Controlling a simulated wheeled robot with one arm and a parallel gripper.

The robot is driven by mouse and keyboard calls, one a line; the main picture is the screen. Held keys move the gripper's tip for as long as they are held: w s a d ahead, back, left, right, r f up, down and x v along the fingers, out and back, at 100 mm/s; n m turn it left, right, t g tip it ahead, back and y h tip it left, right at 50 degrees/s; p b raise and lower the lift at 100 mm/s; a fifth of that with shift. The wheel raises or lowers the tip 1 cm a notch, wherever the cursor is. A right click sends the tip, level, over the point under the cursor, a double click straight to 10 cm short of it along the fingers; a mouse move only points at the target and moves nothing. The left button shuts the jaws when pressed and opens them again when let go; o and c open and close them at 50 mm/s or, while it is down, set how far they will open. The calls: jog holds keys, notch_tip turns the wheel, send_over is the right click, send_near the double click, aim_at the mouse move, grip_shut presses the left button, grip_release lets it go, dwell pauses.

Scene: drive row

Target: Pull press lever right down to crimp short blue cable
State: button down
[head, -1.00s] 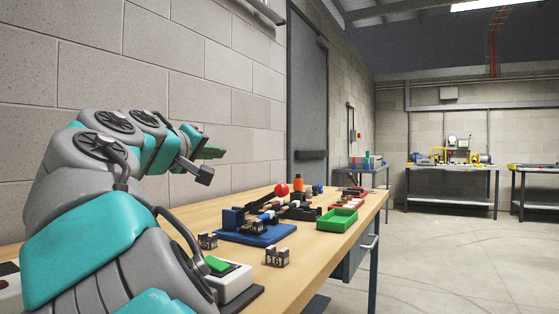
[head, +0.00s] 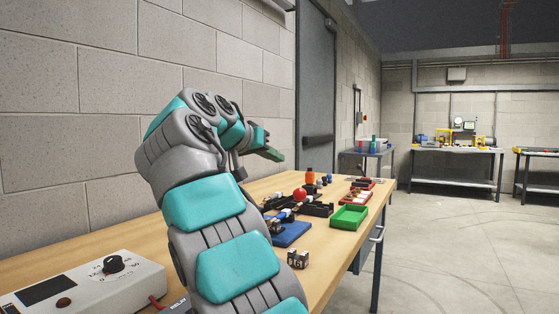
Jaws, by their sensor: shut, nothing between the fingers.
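The press stands on a blue base (head: 293,235) on the bench, partly hidden behind my arm. A red ball knob (head: 300,194), apparently the end of its lever, shows above the dark press parts. Small blue and white bits show near the press, but I cannot tell whether one is the short blue cable. My gripper (head: 268,147) is shut and empty, raised above the bench, left of the red knob in the picture and apart from it.
A green tray (head: 350,217) stands right of the press. A small block marked with digits (head: 298,259) lies in front. A grey meter box (head: 85,285) with a dial is at lower left. An orange-topped item (head: 310,176) and red trays stand farther back. The floor at right is clear.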

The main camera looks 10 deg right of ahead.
jog(key=w+d+f+b, duration=0.3)
jog(key=w+d+f, duration=0.1)
jog(key=f, duration=0.3)
jog(key=shift+w+d, duration=0.25)
jog(key=shift+d, duration=0.4)
jog(key=shift+b, duration=0.4)
